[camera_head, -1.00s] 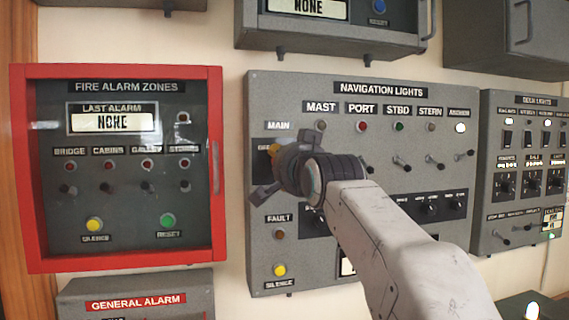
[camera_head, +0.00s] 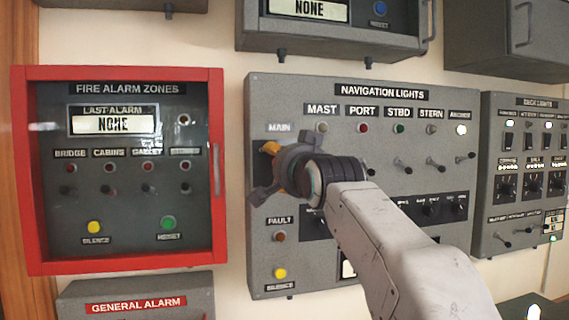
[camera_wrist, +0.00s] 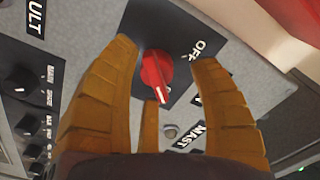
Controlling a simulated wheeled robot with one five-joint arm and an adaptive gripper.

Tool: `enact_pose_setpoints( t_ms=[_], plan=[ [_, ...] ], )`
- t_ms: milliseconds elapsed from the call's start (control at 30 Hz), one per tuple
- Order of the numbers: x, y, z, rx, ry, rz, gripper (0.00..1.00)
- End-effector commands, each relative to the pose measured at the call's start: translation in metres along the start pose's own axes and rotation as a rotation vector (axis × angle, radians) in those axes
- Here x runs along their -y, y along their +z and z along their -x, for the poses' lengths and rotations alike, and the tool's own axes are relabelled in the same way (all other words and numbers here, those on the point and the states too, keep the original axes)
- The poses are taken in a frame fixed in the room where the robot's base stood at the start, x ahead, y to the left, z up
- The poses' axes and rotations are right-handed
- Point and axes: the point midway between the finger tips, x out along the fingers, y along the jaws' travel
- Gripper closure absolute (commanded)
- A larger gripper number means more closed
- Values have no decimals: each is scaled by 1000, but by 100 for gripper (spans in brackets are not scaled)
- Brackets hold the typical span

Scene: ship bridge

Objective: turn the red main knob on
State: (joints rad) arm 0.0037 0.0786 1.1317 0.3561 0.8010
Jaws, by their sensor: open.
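The red main knob (camera_wrist: 155,72) sits on a dark plate (camera_wrist: 185,25) in the wrist view. Its white line points down and slightly right in the picture, and an "OFF" label lies to its right. My gripper (camera_wrist: 165,52) is open, with one ochre finger left of the knob and one right of it; a third finger shows below it. Gaps show between the side fingers and the knob. In the head view my gripper (camera_head: 268,170) is at the MAIN section of the navigation lights panel (camera_head: 395,190) and hides the knob.
FAULT lamp (camera_head: 279,237) and yellow SILENCE button (camera_head: 280,273) sit below my gripper. Lamps and toggle switches (camera_head: 403,165) fill the panel to the right. A red-framed fire alarm box (camera_head: 216,240) stands to the left, and a deck lights panel (camera_head: 522,225) at the far right.

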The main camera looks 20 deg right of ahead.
Motion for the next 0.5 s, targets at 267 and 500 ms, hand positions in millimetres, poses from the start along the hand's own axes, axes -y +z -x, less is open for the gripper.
enact_pose_setpoints(
  t_ms=[267, 500],
  plan=[
    [0, 0, 11, 0, 1, 0, 44],
    [0, 0, 47, -1, 0, 0, 44]
  ],
)
